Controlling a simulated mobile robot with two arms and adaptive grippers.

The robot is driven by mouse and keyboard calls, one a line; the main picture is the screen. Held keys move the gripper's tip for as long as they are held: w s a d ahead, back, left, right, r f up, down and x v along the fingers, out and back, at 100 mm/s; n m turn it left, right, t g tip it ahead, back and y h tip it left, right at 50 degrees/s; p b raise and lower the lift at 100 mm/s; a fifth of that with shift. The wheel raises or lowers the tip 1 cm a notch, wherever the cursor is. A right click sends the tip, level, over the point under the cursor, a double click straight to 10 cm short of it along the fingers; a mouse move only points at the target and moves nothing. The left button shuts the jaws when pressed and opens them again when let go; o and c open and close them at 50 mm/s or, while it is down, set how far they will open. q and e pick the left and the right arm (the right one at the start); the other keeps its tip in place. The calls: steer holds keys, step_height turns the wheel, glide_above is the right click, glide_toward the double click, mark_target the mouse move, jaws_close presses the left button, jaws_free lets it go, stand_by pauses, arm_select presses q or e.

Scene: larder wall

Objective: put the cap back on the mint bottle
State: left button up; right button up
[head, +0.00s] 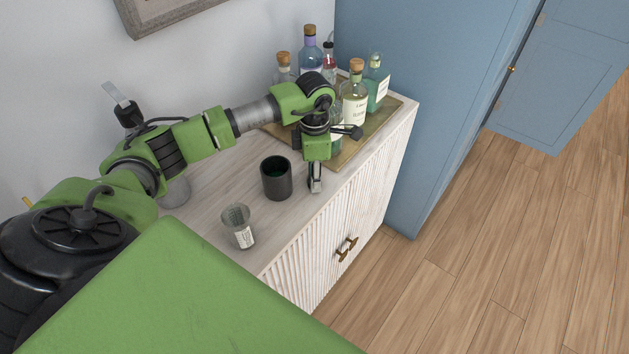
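A bottle with mint-green liquid and a pale label (378,84) stands upright at the right rear of the wooden tray (384,122). Its top shows a small light-brown end, and I cannot tell whether that is a cap. I see no separate loose cap. My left gripper (316,187) points down over the cabinet top, in front of the tray and just right of the dark cup. It is seen side-on, so its opening and anything between the fingers are hidden. My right gripper is not in view.
Several other bottles crowd the tray, including a corked yellowish one (354,102) and a blue one (310,56). A dark cup (276,180) and a labelled glass (239,228) stand on the cabinet top (215,205). A tall blue cabinet (440,90) rises behind.

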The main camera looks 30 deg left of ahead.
arm_select(q)
steer(key=shift+c, duration=0.4)
steer(key=shift+r, duration=0.55)
steer(key=s+d+r+b, duration=0.5)
steer(key=s+d+r, duration=0.4)
steer(key=r, duration=0.3)
steer(key=shift+d, duration=0.8)
steer(key=shift+s, duration=0.1)
